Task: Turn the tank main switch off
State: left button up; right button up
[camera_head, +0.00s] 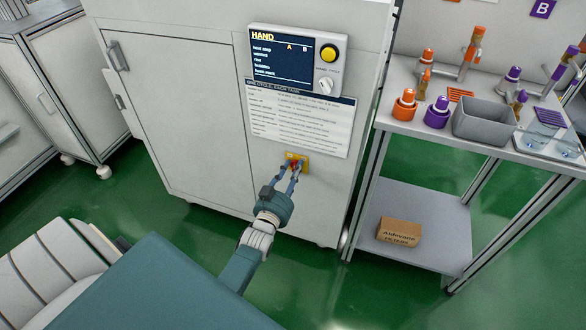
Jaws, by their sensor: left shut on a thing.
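The tank main switch is a small red knob (294,164) on a yellow plate (303,158), low on the front of the white cabinet (190,110). My left gripper (294,170) reaches up to it from below, its two fingers closed around the red knob. The fingers cover much of the knob, so I cannot tell which way it is turned. My right gripper is not in view.
Above the switch are a printed instruction sheet (300,122) and a panel (293,58) reading HAND with a yellow button. A metal table (400,85) with orange and purple items stands close on the right. Green floor (330,285) is clear below.

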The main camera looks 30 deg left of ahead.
pick_arm(q)
jog(key=n, duration=0.3)
jog(key=shift+n+p, duration=0.3)
jog(key=shift+p, duration=0.1)
jog(key=shift+n, duration=2.1)
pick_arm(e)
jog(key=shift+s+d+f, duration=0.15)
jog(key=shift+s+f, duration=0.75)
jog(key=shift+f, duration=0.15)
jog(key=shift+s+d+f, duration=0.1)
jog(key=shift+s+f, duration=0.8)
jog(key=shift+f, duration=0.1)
pick_arm(q)
jog(key=shift+n, duration=0.3)
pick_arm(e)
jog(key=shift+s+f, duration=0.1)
pick_arm(q)
jog(key=o, duration=1.2)
jog(key=shift+c, duration=0.2)
